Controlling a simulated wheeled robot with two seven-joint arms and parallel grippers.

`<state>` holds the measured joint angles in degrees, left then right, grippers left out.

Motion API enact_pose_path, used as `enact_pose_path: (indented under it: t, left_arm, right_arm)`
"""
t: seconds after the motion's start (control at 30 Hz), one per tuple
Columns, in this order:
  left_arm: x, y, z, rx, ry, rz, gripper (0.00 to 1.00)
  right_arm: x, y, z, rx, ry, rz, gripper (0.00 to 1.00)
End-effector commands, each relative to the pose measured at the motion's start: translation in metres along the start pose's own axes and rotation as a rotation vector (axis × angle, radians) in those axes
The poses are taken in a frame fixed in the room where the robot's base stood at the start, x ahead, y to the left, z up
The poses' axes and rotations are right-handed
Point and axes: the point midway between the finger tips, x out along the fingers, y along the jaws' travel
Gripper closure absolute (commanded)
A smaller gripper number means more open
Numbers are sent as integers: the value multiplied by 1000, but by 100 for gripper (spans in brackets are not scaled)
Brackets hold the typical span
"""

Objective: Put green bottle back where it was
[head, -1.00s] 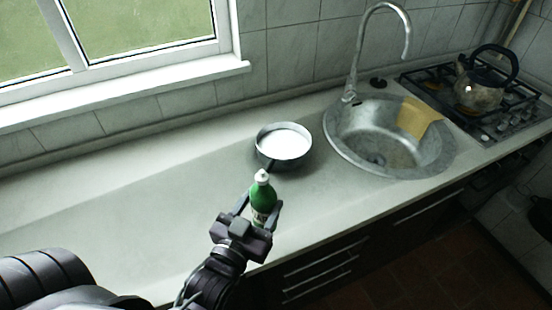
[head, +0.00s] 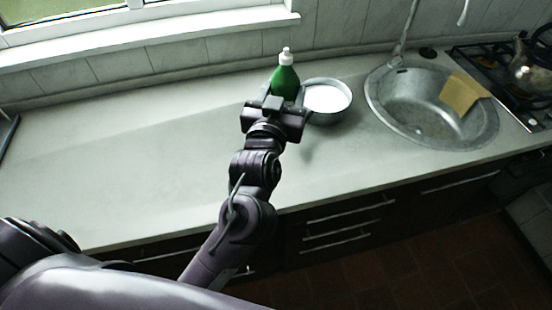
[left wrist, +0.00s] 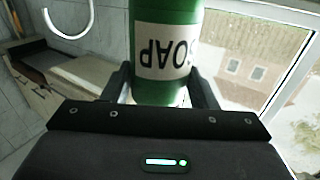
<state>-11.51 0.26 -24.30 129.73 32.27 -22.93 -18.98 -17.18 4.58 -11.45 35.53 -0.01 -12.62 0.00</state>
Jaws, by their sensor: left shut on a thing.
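The green bottle (head: 286,80) with a white cap is upright over the counter, just left of the metal pan. In the left wrist view the bottle (left wrist: 166,50) shows a white label reading SOAP, upside down in that picture. My left gripper (head: 277,100) is shut on the bottle, one finger on each side. The gripper hides the bottle's lower part in the head view, so I cannot tell whether its base touches the counter. My right gripper is not in view.
The metal pan (head: 327,100) with white contents stands close to the bottle's right side. The round sink (head: 432,112) with a yellow cloth (head: 460,92) is further right. The kettle (head: 526,62) stands on the stove. The counter's left part (head: 130,130) is clear.

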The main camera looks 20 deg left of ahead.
Motion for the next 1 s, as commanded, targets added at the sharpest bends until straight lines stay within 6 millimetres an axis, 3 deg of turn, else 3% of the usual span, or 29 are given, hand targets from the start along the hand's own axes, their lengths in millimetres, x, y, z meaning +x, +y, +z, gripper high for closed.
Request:
enact_pose_path:
  t: [0.1, 0.4, 0.87, 1.0]
  left_arm:
    - [-1, -1, 35, 7, -6, 0, 78]
    - [0, -1, 110, 3, -3, 0, 78]
    - [0, -1, 167, 1, 0, -1, 78]
    - [0, -1, 175, 0, 2, -1, 78]
  right_arm:
    - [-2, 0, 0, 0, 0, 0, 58]
    - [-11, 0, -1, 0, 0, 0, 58]
    - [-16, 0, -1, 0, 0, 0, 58]
    - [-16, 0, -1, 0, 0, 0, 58]
